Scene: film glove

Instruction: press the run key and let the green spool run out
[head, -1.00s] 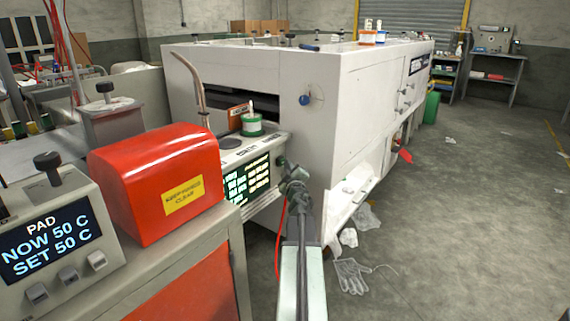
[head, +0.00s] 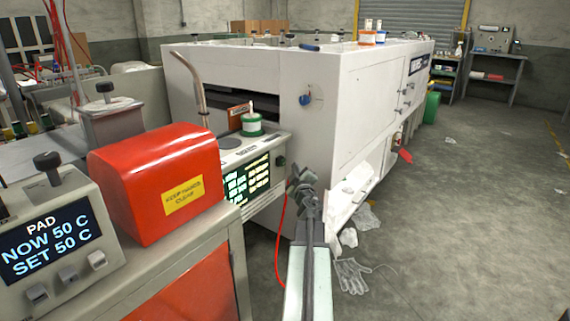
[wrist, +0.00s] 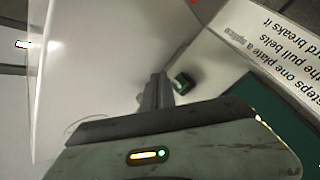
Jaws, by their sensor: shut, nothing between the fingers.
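The green spool (head: 251,124), with a white top, stands upright on the ledge of the control panel (head: 268,141) in the head view. A dark green key (head: 281,161) sits at the panel's right end, beside the lit text screen (head: 248,180); I cannot read a label on it. It also shows in the wrist view as a small green block (wrist: 183,83), just right of my fingers. My gripper (head: 305,174) is shut and empty, to the right of the key and apart from it in the head view. Its closed fingertips show in the wrist view (wrist: 157,80).
The large white machine (head: 330,110) stands behind the panel. A red cover (head: 155,180) with a yellow label and a PAD temperature unit (head: 50,240) are at the left. A crumpled glove (head: 351,275) and scraps lie on the floor. Open floor lies at the right.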

